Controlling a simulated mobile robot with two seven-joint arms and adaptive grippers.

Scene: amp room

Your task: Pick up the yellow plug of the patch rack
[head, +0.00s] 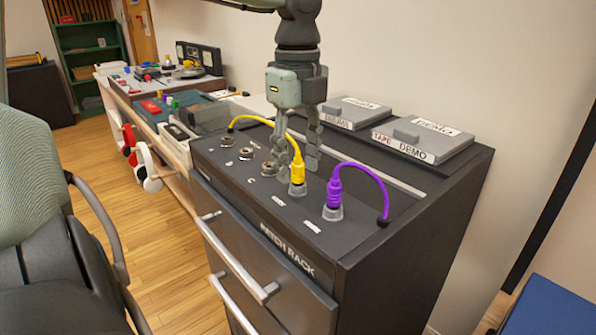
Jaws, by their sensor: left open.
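The yellow plug (297,172) stands upright in a grey socket on the top panel of the black patch rack (262,192). Its yellow cable arcs back and left to a black end on the panel. My left gripper (298,172) points down from above and is open. One finger shows on the left side of the plug and the other on its right, slightly behind. The cable crosses in front of part of the gripper. I cannot tell whether the fingers touch the plug. My right gripper is not in view.
A purple plug (334,191) with its cable stands close to the right of the yellow one. Empty sockets (246,153) lie to the left. Two grey tape boxes (423,139) sit behind. Headphones (146,167) hang at the left, near a chair (50,220).

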